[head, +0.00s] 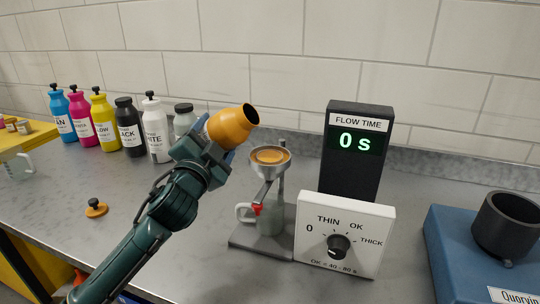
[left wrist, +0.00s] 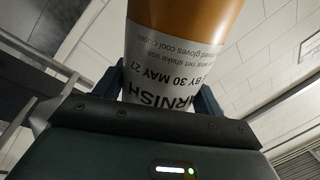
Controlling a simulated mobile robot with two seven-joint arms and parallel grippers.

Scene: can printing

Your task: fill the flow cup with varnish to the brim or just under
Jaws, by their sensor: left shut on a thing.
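My left gripper (head: 206,158) is shut on the orange varnish bottle (head: 230,125). The bottle is held tilted to the right, its open dark mouth above and left of the flow cup (head: 270,160). Its white label reading "VARNISH" shows in the left wrist view (left wrist: 180,65). The flow cup is a metal funnel on a stand and holds amber varnish (head: 269,155); I cannot tell exactly how near the brim. No stream shows between bottle and cup. My right gripper is not in view.
A timer (head: 358,150) reads "0 s" behind a white dial box (head: 345,232) right of the cup. Several ink bottles (head: 104,124) line the wall at left. An orange cap (head: 96,208) lies on the table. A blue machine (head: 455,250) stands at far right.

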